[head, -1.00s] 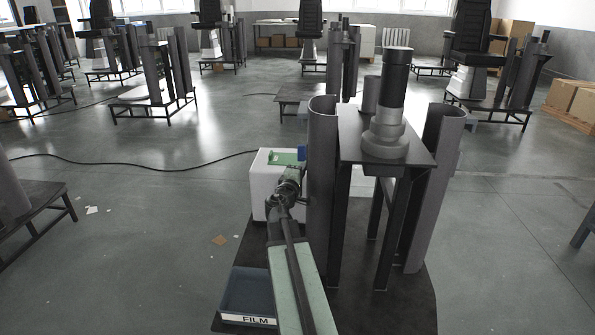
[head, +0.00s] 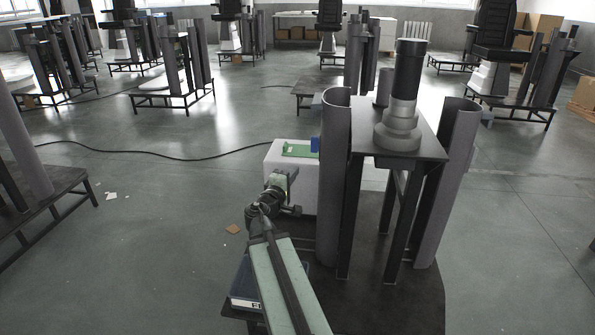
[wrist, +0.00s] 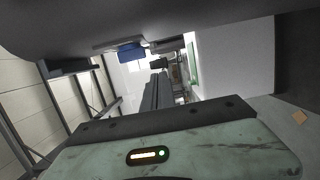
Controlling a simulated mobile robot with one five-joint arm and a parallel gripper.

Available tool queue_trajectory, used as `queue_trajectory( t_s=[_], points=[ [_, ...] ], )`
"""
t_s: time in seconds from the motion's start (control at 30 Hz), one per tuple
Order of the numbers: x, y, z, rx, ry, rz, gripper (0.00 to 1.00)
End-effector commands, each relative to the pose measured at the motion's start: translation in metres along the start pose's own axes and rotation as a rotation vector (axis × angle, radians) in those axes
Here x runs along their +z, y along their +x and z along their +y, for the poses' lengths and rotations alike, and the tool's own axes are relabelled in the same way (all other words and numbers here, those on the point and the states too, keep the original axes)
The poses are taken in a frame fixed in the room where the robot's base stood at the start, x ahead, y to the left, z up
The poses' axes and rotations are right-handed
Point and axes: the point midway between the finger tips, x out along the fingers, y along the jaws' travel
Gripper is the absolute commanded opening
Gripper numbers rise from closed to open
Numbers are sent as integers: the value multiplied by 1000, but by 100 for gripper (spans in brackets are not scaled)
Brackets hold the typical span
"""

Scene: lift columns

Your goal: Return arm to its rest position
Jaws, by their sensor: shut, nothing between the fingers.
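My arm reaches up from the bottom of the head view, with a pale green link and a dark wrist. My gripper (head: 286,181) is at its end, shut and empty, in front of the white box (head: 307,192). In the wrist view a mint-green part of mine with a small lit panel fills the bottom. The fingertips are not clear there.
A lift column stand (head: 446,150) with curved dark panels rises close to the right of my gripper. A dark blue bin (head: 244,285) is partly hidden behind my arm. Another stand (head: 52,200) is at the left. A black cable (head: 190,158) crosses the open floor between.

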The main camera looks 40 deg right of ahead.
Motion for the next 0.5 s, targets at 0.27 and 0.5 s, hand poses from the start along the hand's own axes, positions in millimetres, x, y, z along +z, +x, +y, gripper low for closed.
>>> queue_trajectory(
  t_s=[0.27,0.5],
  points=[
    [-2,0,0,0,0,2,0],
    [-11,-5,1,0,0,17,0]
  ],
)
